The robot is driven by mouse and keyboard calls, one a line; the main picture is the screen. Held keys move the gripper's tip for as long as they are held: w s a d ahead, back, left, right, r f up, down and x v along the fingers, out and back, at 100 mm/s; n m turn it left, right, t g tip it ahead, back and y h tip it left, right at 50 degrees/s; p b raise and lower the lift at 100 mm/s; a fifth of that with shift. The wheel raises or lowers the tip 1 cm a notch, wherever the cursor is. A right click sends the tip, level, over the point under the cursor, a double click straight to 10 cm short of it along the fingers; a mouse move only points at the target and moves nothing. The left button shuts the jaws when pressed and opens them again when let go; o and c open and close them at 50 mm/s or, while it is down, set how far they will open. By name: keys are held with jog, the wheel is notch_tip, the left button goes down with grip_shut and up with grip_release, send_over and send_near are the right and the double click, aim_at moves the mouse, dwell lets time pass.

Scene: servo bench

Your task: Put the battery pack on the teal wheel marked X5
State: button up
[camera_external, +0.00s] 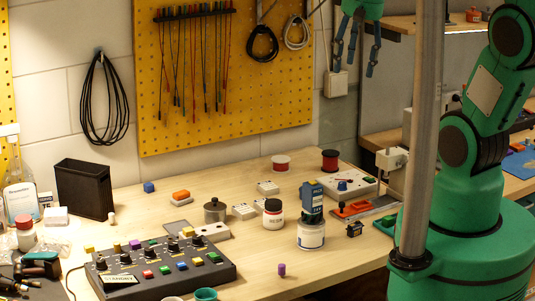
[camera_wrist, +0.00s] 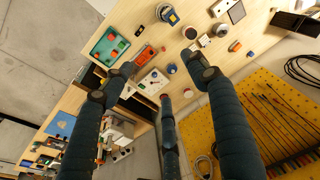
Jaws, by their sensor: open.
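A blue battery pack (camera_external: 312,197) with white lettering stands upright at a white-and-blue jar (camera_external: 311,236) on the bench. I cannot tell whether it rests on the jar or just behind it. A small teal round piece (camera_external: 205,294) lies at the bench's front edge, low in the external view; no X5 mark is readable on it. My gripper (camera_external: 352,66) hangs open and empty high at the back, near the yellow pegboard, well away from the pack. In the wrist view my gripper (camera_wrist: 158,72) shows its fingers spread with nothing between them.
A black control box (camera_external: 160,270) with coloured knobs fills the front left. A red-labelled jar (camera_external: 273,214), a metal pot (camera_external: 215,211) and an orange tool (camera_external: 354,209) surround the pack. A dark bin (camera_external: 85,190) stands at left. A grey post (camera_external: 425,120) rises at right.

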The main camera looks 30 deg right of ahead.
jog(key=s+d+r+t, duration=0.3)
jog(key=s+r, duration=0.3)
jog(key=s, duration=0.2)
jog(key=shift+s+t, duration=0.25)
jog(key=shift+t, duration=0.05)
notch_tip(320, 180, down, 14)
jog(key=b, duration=1.4)
jog(key=shift+f+b, duration=0.25)
jog(key=shift+b, duration=0.05)
